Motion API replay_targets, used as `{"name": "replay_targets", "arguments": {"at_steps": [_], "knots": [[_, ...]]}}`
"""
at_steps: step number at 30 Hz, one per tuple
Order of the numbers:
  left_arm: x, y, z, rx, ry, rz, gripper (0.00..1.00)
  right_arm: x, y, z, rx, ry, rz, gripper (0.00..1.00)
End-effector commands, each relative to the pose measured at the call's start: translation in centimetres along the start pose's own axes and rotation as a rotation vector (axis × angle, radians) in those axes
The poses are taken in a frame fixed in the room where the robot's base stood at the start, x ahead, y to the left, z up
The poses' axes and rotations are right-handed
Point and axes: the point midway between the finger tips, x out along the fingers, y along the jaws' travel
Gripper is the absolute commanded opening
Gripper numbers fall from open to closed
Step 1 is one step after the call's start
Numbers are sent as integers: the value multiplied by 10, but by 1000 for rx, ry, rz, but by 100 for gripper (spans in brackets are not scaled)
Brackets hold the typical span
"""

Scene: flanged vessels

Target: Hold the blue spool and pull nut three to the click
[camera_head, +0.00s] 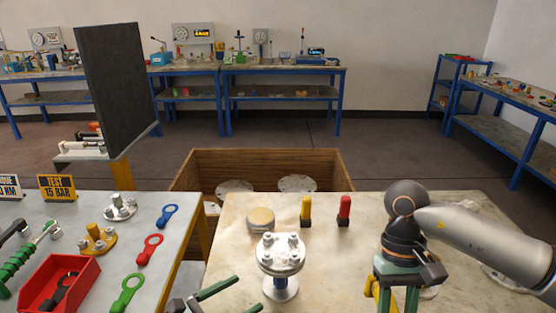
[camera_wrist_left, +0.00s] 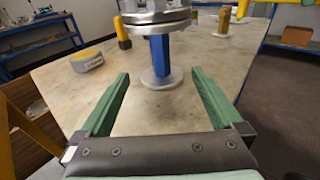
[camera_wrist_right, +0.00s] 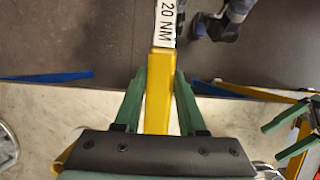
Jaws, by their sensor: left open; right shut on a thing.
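The blue spool (camera_head: 280,284) stands upright on the pale bench, on a round grey foot and under a steel flange (camera_head: 281,254). Several nuts (camera_head: 292,259) sit on the flange; I cannot read which is number three. My left gripper (camera_head: 250,292) is open and empty, low beside the spool. In the left wrist view the spool (camera_wrist_left: 160,60) stands ahead, centred between the green fingertips (camera_wrist_left: 160,76) and not gripped. My right gripper (camera_wrist_right: 160,78) is shut on a yellow torque wrench (camera_wrist_right: 158,95) marked 20 NM. The wrench is clear of the nuts; its far end is out of view.
A wooden crate (camera_head: 262,160) is beyond the bench.

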Motion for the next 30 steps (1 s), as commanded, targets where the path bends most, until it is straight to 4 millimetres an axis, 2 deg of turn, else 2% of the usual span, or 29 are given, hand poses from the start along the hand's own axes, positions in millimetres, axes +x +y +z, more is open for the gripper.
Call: {"name": "replay_targets", "arguments": {"at_steps": [6,11,22,30], "knots": [[1,0,0,1,0,0,100,0,0,0,-1,1,-1,0],[12,0,-1,0,-1,0,100,3,0,-2,-1,1,-1,0],[62,0,-1,3,-2,-1,100,20,0,-9,-1,2,-1,0],[91,0,0,0,-1,-1,100,20,0,-9,-1,2,-1,0]]}}
